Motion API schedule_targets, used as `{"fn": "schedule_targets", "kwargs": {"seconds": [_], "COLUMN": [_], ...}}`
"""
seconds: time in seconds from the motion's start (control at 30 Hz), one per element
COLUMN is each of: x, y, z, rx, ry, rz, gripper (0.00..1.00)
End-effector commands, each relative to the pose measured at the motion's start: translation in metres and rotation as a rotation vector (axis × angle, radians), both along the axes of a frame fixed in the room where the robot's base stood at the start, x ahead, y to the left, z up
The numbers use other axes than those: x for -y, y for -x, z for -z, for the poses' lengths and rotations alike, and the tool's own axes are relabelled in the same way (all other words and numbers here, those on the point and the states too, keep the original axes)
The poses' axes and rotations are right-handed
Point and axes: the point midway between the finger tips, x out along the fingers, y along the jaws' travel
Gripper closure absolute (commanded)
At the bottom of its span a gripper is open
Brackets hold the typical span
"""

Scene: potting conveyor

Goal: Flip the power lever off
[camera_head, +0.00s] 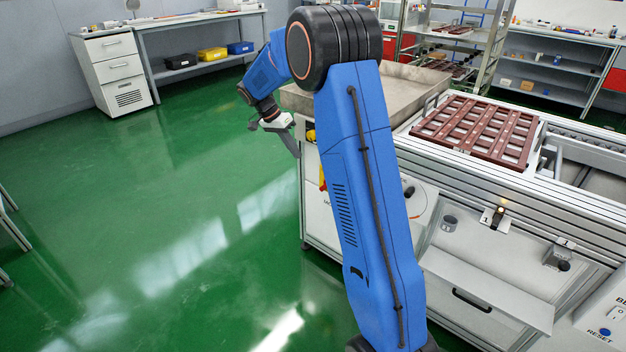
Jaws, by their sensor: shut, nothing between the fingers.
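My gripper (293,148) hangs at the end of the bent blue arm, pointing down beside the left end of the conveyor machine. Its fingers are together and empty. A red and yellow handle (323,178) shows on the machine's front panel, below and right of my gripper and apart from it; my arm partly covers that panel. A black knob (409,191) with a red arc sits right of my arm. A small lever unit (492,217) with a lit orange lamp is on the front rail. I cannot tell which of these is the power lever.
A brown tray (480,130) with several square cells lies on the conveyor. A sloped metal bin (405,86) stands behind my arm. A blue reset button (604,331) is at the lower right. The green floor (150,210) at left is clear.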

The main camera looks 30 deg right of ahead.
Motion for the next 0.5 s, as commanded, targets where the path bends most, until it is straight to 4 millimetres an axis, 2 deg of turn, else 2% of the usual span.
{"fn": "schedule_targets", "kwargs": {"seconds": [0.27, 0.5], "x": [0.005, 0.021], "y": [0.003, 0.011], "z": [0.011, 0.045], "rx": [-0.002, -0.003], "ry": [0.000, 0.000], "rz": [0.001, 0.001], "gripper": [1.00, 1.00]}}
